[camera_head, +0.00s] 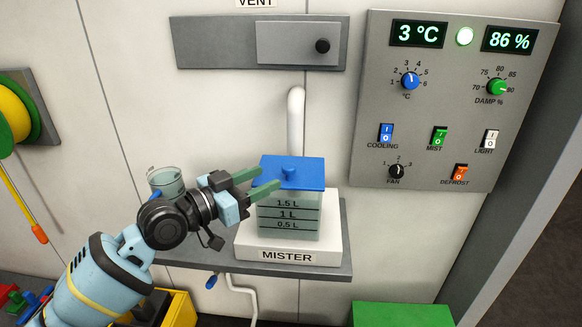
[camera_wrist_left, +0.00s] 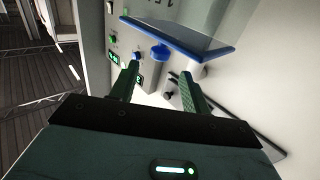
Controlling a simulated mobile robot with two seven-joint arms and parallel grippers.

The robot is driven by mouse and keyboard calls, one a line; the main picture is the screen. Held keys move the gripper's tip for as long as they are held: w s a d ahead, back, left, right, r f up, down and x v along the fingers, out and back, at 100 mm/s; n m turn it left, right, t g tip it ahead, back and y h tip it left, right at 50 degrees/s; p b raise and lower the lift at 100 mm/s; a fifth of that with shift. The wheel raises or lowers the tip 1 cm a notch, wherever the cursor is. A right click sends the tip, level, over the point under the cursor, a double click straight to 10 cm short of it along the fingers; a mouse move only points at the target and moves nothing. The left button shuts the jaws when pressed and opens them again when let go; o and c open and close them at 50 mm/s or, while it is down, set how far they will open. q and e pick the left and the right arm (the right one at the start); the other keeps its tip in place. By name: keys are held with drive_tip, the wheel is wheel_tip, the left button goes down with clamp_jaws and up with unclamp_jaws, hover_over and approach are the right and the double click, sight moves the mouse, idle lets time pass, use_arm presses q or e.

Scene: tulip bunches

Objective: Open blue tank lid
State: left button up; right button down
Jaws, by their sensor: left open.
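The blue lid (camera_head: 305,177) lies flat on the clear mister tank (camera_head: 290,216), closed over its top, with a small round blue knob (camera_head: 289,174) standing on it. My left gripper (camera_head: 269,177) is open, with its green fingers at the lid's left side, pointing right toward the knob. In the left wrist view the blue lid (camera_wrist_left: 195,41) shows at the top, and its knob (camera_wrist_left: 158,52) sits just beyond the gap between the open fingers (camera_wrist_left: 159,71). The knob appears free of the fingers. My right gripper is in neither view.
The tank stands on a white MISTER base (camera_head: 285,255) on a grey shelf (camera_head: 344,235). A white pipe (camera_head: 296,110) rises behind it. A clear cup (camera_head: 166,181) is behind my left wrist. A control panel (camera_head: 440,160) is on the wall at right.

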sight(283, 171)
use_arm(q)
drive_tip(key=shift+x, duration=3.95)
drive_tip(key=shift+f, duration=0.1)
drive_tip(key=shift+c, duration=0.4)
clamp_jaws()
